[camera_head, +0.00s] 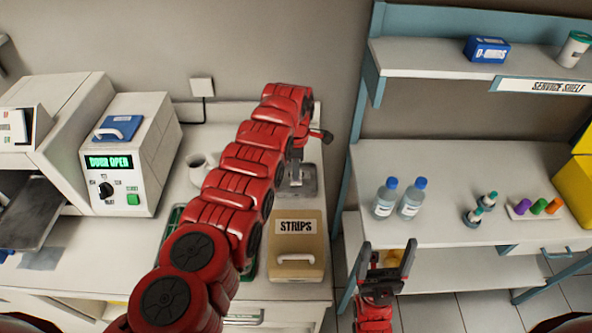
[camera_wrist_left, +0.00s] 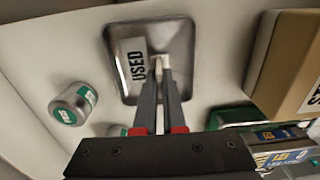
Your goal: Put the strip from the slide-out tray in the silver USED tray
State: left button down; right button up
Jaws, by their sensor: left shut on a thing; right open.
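The silver USED tray (camera_head: 308,186) sits on the counter behind the STRIPS box. It fills the upper middle of the left wrist view (camera_wrist_left: 186,38), with its white USED label. My left gripper (camera_wrist_left: 160,72) is shut on a small pale strip (camera_wrist_left: 158,61), over the inside of the USED tray. I cannot tell whether the strip touches the tray floor. In the head view my left gripper (camera_head: 296,165) is partly hidden by its red arm. A dark slide-out tray (camera_head: 36,212) sticks out of the left machine and looks bare. My right gripper (camera_head: 388,262) is open and empty.
The tan STRIPS box (camera_head: 297,268) stands in front of the USED tray. A green tray (camera_head: 171,232) lies partly under my left arm. A white cup (camera_head: 198,170) and a DOOR OPEN machine (camera_head: 120,175) stand left. Two bottles (camera_head: 411,199) stand on the right shelf.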

pick_arm(q)
jog(key=shift+f, duration=0.15)
jog(key=c, duration=1)
grip_release()
